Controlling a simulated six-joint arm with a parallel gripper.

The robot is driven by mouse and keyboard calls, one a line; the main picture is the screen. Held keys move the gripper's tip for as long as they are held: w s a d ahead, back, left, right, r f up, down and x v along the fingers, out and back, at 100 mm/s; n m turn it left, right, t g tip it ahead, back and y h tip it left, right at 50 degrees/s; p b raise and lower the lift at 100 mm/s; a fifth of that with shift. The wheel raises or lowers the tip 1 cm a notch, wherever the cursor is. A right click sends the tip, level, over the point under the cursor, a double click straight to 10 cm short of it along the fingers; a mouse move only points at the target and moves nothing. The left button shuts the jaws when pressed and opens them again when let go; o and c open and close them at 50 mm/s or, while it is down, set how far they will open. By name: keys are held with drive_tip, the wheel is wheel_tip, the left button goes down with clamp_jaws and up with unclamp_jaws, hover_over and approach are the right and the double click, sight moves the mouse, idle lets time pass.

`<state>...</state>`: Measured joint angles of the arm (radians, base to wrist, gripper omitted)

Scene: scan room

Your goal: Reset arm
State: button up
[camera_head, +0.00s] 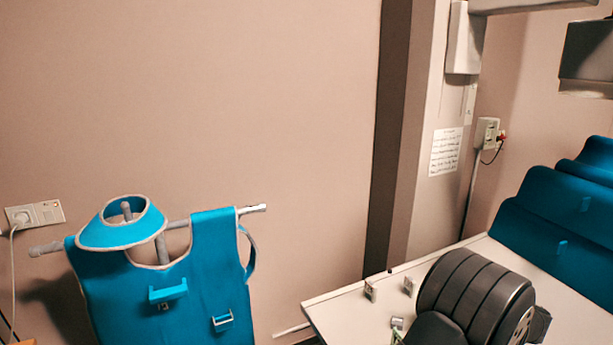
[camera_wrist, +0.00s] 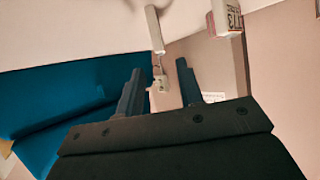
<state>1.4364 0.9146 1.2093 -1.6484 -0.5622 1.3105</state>
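My gripper (camera_wrist: 159,66) shows in the wrist view. Its two dark fingers stand apart with a clear gap between them, and nothing is held. A blue surface lies to the left of the fingers in that view, and pale wall and fittings show beyond them. I cannot make out the gripper's fingers in the head view.
A white table (camera_head: 335,305) at the lower right carries several small items (camera_head: 370,291) near its left edge. Blue padded pieces (camera_head: 555,228) stand at the right. A blue apron (camera_head: 165,295) hangs on a stand at the left. The wall (camera_head: 230,110) between is bare.

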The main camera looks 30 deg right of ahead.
drive_tip(key=x, duration=1)
drive_tip(key=shift+a, duration=0.1)
wheel_tip(320, 180, up, 5)
drive_tip(key=shift+s+f, duration=0.15)
drive_tip(key=s+a+r, duration=0.2)
drive_tip(key=s+r, duration=0.5)
drive_tip(key=s, duration=0.5)
wheel_tip(320, 180, up, 17)
drive_tip(key=w+a+n+t+y, duration=0.1)
drive_tip(key=w+a, duration=0.3)
drive_tip(key=w, duration=0.8)
drive_tip(key=shift+w+a+r+n, duration=0.25)
drive_tip(key=shift+w+r+n, duration=0.05)
drive_tip(key=shift+r+n, duration=0.1)
